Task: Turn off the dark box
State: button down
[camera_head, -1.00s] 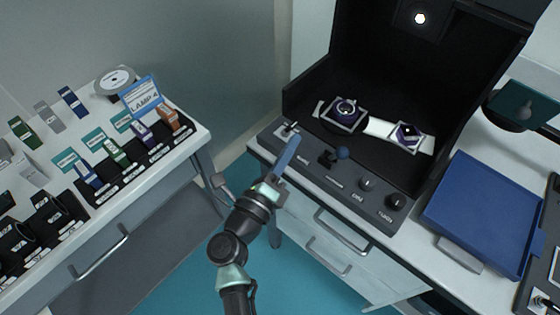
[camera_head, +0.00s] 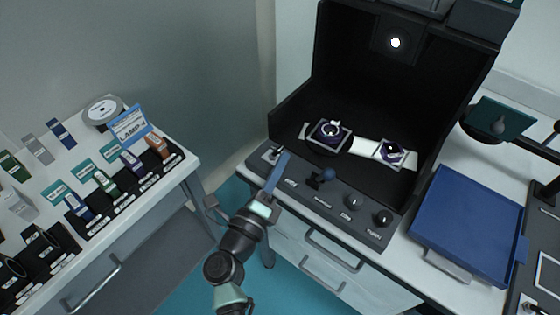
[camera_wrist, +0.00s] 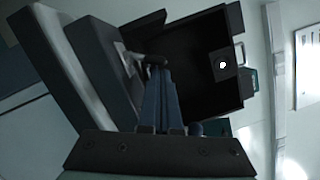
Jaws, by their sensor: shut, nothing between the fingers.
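The dark box (camera_head: 335,95) is a black open-fronted enclosure on the right bench. A white light (camera_head: 395,43) glows on its inner back wall; it also shows in the wrist view (camera_wrist: 223,65).
Two framed purple devices sit on a white strip inside the box. A blue tray (camera_head: 470,226) stands at right. A left bench (camera_head: 180,165) holds several labelled coloured parts and a LAMP sign (camera_head: 130,125). Open floor lies between the benches.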

jog(key=shift+a+r+n+p, duration=0.1)
jog(key=shift+r+n+p, duration=0.4)
jog(key=shift+p, duration=0.6)
jog(key=n+p, duration=0.1)
jog(key=p, duration=0.1)
jog(key=n+p, duration=0.1)
jog(key=p, duration=0.1)
jog(key=shift+w+a+r+g+y, duration=0.2)
jog(key=shift+r+g+y, duration=0.1)
jog(key=shift+r+y, duration=0.1)
jog(key=n+p, duration=0.2)
jog(key=p, duration=0.1)
jog(key=shift+w+a+r, duration=0.15)
jog(key=shift+a+r, duration=0.1)
jog(key=shift+r, duration=0.1)
jog(key=n+p, duration=0.1)
jog(key=p, duration=0.1)
jog(key=a+n+g+p, duration=0.1)
jog(key=n+p, duration=0.1)
jog(key=shift+w+r+p, duration=0.1)
jog(key=shift+w+p, duration=0.25)
jog(key=shift+f+n, duration=0.25)
jog(key=shift+n, duration=0.05)
jog(key=shift+s, duration=0.1)
